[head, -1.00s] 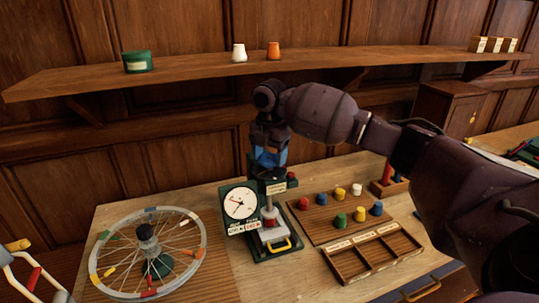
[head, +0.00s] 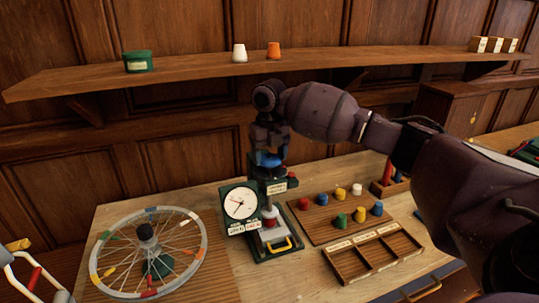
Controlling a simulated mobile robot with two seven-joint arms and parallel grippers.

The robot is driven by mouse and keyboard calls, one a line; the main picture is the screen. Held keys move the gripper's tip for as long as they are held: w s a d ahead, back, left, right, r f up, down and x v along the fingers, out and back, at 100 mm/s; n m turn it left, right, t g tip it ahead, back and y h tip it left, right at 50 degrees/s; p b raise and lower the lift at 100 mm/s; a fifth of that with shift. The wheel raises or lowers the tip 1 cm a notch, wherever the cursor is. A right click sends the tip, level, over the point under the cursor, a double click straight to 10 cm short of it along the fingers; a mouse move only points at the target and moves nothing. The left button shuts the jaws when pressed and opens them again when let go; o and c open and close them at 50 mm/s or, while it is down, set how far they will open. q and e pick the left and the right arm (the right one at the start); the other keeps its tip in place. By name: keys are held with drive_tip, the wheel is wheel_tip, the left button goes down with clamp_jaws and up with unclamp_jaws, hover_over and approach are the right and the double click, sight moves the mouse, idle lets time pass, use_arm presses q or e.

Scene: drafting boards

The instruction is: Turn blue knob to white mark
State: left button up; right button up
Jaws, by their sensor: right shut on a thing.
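The blue knob (head: 268,160) sits at the top of a dark green device (head: 259,244) on the table. My right gripper (head: 267,150) comes down on it from above and is shut on it. The fingers and wrist cover much of the knob. A white dial (head: 240,204) with a thin needle is on the device's front left, and a small pale label (head: 277,187) is below the knob. I cannot make out a white mark beside the knob.
A spoked wheel (head: 104,258) on a stand is left of the device. A board (head: 331,231) with several coloured pegs and a wooden compartment tray (head: 335,263) are to the right. A wall shelf (head: 190,67) holding small pots runs behind my right arm.

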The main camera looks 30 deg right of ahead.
sight(269, 157)
drive_tip(key=shift+n, duration=1.5)
drive_tip(key=o, duration=0.9)
drive_tip(key=shift+o, duration=0.2)
drive_tip(key=shift+r, duration=0.15)
wheel_tip(269, 157, up, 6)
drive_tip(key=shift+r+b, duration=0.2)
drive_tip(key=shift+b, duration=0.2)
drive_tip(key=shift+r, duration=0.45)
